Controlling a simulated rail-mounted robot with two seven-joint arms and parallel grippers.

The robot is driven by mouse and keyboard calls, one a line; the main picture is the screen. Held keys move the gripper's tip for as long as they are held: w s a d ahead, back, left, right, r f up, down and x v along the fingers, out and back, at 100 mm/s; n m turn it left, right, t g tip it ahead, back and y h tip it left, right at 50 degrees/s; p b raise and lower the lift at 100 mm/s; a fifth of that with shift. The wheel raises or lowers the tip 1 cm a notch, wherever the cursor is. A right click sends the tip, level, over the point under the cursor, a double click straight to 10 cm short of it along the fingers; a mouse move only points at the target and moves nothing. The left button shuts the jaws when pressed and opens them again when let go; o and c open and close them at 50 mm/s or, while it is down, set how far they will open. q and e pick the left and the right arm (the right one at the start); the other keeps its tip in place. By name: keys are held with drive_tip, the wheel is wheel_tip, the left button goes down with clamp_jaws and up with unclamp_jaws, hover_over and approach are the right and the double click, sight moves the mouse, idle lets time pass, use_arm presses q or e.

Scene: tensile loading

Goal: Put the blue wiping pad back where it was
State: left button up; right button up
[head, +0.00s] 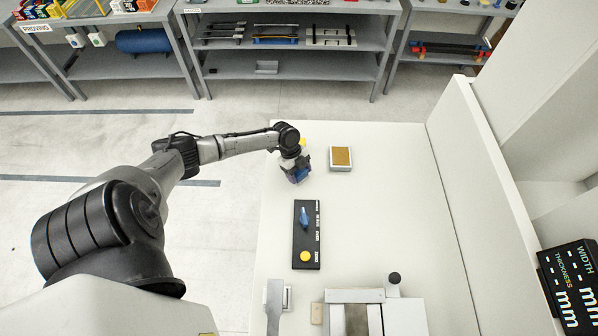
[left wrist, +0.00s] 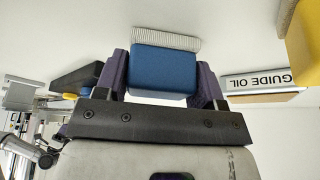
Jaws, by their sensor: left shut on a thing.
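The blue wiping pad (left wrist: 163,70) sits between the two dark purple fingers of my left gripper (left wrist: 162,80) in the left wrist view. The gripper is shut on it. A pale ribbed strip (left wrist: 165,40) shows along the pad's far edge; I cannot tell whether it is part of the pad. In the head view my left gripper (head: 298,177) points down over the upper left of the white table (head: 390,220), with a bit of blue pad showing at its tip. I cannot tell whether the pad touches the table. My right gripper is not in view.
A pale tray with a tan top (head: 340,158) stands right of the gripper. A black panel (head: 307,234) with a blue lever and yellow button lies nearer. A yellow object (left wrist: 303,32) and a "GUIDE OIL" label (left wrist: 257,82) are close by. The table's right middle is clear.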

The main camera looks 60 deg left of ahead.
use_arm(q)
drive_tip(key=shift+f, duration=0.1)
drive_tip(key=o, duration=0.9)
drive_tip(key=shift+b+v, duration=0.55)
drive_tip(key=shift+v, duration=5.55)
